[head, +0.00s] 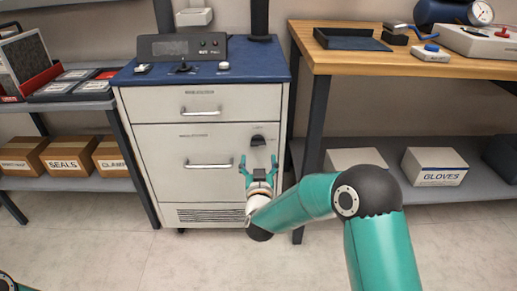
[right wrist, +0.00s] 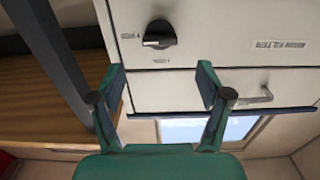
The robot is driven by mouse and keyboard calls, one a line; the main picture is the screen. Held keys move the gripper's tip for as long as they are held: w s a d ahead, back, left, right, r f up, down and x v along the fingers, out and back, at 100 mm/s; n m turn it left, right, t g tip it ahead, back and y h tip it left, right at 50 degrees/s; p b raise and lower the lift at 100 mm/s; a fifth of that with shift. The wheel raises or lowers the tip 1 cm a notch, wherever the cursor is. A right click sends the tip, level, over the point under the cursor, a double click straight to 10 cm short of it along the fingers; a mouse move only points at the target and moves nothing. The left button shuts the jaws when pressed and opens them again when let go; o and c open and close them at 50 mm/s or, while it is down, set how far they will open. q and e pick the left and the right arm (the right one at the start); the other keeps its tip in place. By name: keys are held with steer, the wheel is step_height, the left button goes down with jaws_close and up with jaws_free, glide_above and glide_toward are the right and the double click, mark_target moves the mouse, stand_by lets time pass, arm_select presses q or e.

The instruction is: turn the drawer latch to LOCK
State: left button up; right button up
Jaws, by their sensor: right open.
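The drawer latch is a dark round knob with a bar (head: 258,141) at the upper right of the cabinet's lower drawer (head: 160,151). In the right wrist view, which shows the cabinet upside down, the knob (right wrist: 161,34) has its bar lying sideways, light tip to the left. Small marks sit left of the knob and below it, too small to read. My right gripper (head: 258,160) is open and empty, just below the latch in the head view. In the right wrist view its fingertips (right wrist: 161,78) are apart, with the knob beyond them, not between them. My left gripper is not visible.
The upper drawer (head: 185,106) and lower drawer look closed. A wooden bench (head: 400,64) stands close at the right, its dark leg (head: 313,125) near the cabinet. A shelf with boxes (head: 62,155) stands at the left. The floor in front is clear.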

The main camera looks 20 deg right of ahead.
mark_target(259, 145)
steer(key=b+x, duration=0.1)
steer(key=x, duration=0.6)
steer(key=shift+w+d, duration=0.15)
steer(key=shift+w, duration=0.25)
steer(key=c, duration=1)
steer(key=shift+d, duration=0.25)
steer(key=shift+c, duration=0.8)
steer(key=shift+a, duration=0.1)
